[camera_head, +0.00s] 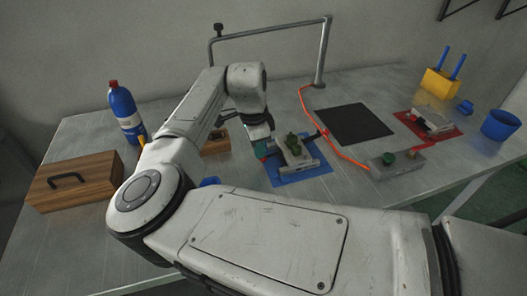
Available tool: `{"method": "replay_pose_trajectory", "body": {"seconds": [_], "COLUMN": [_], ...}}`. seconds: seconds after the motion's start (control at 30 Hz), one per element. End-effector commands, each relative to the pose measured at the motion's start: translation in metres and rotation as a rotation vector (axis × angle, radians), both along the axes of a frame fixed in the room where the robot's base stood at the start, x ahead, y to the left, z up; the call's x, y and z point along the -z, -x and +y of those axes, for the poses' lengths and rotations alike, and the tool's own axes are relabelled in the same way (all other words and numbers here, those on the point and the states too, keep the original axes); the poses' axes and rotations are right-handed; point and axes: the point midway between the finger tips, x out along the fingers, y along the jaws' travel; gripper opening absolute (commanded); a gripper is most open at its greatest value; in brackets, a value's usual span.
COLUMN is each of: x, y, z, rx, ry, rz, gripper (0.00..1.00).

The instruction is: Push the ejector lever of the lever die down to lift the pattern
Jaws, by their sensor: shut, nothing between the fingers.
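The lever die (308,162), a grey metal block, sits on a blue mat (313,176) in the middle of the table. A dark green piece (293,142), seemingly the pattern, shows on its top. My gripper (262,154) points down at the left side of the die, close to it. Its fingers are small and dark here, and they look shut and empty. I cannot tell whether they touch the die.
A black mat (354,125) and a grey block with a green knob (396,164) are to the right. A red mat (436,138) holds another metal die. A blue bottle (125,113) and wooden box (75,182) stand left. An orange hose (343,154) crosses the table.

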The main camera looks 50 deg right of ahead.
Motion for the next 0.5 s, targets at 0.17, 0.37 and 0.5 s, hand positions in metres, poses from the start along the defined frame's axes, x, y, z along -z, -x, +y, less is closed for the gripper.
{"method": "replay_pose_trajectory", "body": {"seconds": [0.17,0.37,0.5], "x": [-0.010,-0.009,-0.010], "y": [-0.012,-0.014,-0.015], "z": [0.018,0.022,0.022], "rx": [-0.005,0.000,-0.001], "ry": [0.002,-0.001,0.000], "rz": [0.001,0.001,0.000], "gripper": [0.00,0.00,0.00]}}
